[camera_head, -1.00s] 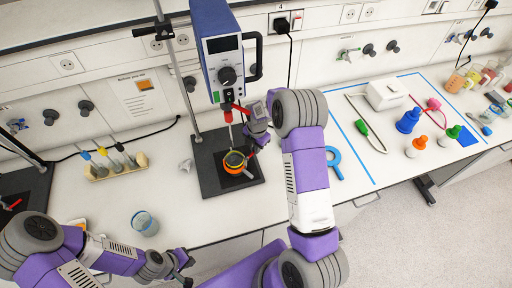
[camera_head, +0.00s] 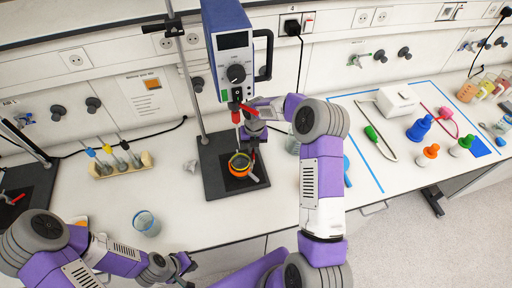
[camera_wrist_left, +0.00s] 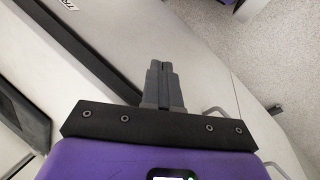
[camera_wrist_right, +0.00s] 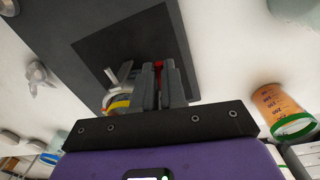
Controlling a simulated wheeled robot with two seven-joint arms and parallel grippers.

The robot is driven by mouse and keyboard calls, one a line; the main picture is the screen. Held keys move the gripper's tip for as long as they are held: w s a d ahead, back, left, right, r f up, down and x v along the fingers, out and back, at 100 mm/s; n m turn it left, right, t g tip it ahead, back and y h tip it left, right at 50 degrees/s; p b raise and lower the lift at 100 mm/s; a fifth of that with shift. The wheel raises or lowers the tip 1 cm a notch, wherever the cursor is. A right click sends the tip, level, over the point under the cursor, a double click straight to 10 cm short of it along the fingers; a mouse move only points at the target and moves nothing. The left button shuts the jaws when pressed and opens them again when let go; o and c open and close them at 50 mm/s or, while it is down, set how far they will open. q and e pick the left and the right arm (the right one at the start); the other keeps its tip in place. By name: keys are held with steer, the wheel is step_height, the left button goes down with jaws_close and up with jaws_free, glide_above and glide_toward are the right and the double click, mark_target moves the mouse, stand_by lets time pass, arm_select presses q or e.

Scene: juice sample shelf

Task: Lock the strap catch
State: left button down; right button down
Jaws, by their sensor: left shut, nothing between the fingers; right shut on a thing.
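A glass beaker (camera_head: 236,162) with a yellow-green rim and an orange strap band (camera_head: 236,173) stands on the black stand base under the stirrer (camera_head: 236,70). My right gripper (camera_head: 254,150) is at the beaker's right side. In the right wrist view its fingers (camera_wrist_right: 164,75) are shut on a small red part (camera_wrist_right: 158,67), likely the strap catch, mostly hidden between them. The beaker's yellow band (camera_wrist_right: 118,104) shows beside the fingers; whether the catch is locked cannot be told. My left gripper (camera_head: 186,263) is shut and empty near the bench's front edge; its fingers (camera_wrist_left: 161,78) are together.
The stand base (camera_head: 215,185) and its rod (camera_head: 186,80) are close to the right gripper. An empty beaker (camera_head: 145,222) and a rack of brushes (camera_head: 121,165) stand at left.

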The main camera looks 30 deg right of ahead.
steer(key=shift+w+a+n, duration=0.15)
steer(key=shift+a+n, duration=0.25)
steer(key=shift+n, duration=0.6)
steer(key=c, duration=1.2)
jaws_free()
steer(key=shift+a, duration=0.1)
